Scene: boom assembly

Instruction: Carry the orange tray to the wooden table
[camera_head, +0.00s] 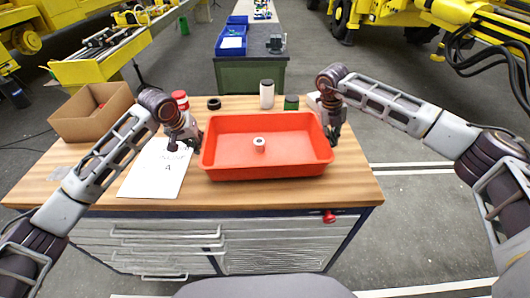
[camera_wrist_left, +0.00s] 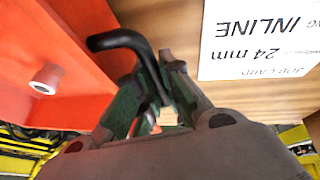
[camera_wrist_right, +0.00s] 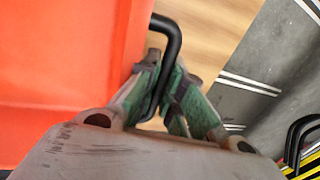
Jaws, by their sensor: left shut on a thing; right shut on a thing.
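The orange tray (camera_head: 225,165) is over the wooden table (camera_head: 330,192), near its middle, and looks level. I cannot tell whether its base touches the tabletop. My left gripper (camera_head: 188,142) is at the tray's left side, shut on a black bent handle (camera_wrist_left: 122,40). My right gripper (camera_head: 333,130) is at the right side, shut on the other black handle (camera_wrist_right: 172,42). The tray wall also shows in the left wrist view (camera_wrist_left: 85,90) and the right wrist view (camera_wrist_right: 75,60).
A white job card (camera_head: 157,168) lies left of the tray. A cardboard box (camera_head: 88,115) stands at the back left. A red-topped can (camera_head: 180,100), a black ring (camera_head: 214,104), a white jar (camera_head: 267,95) and a green jar (camera_head: 291,103) stand behind the tray.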

